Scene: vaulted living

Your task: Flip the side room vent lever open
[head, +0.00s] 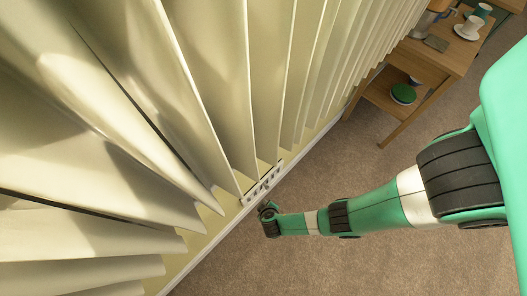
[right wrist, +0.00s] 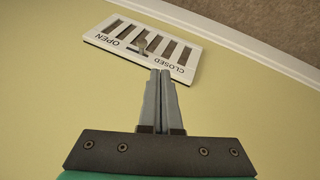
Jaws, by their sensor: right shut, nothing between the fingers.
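The vent is a white slotted plate (right wrist: 101,41) low on the pale yellow wall, lettered OPEN at its left end and CLOSED at its right end in the right wrist view. Its small grey lever (right wrist: 141,43) shows near the middle, a little toward the OPEN lettering. The vent (head: 248,198) also shows in the head view, at the foot of the curtain. The right gripper (head: 267,207) also shows beside the vent in the head view. My left gripper is not in view.
Long pleated cream curtains (head: 215,90) hang close above the vent. A white baseboard (right wrist: 235,38) runs along the wall by brown carpet (right wrist: 285,20). A wooden side table (head: 440,55) with cups and a pot stands at upper right. The carpet below my right arm is clear.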

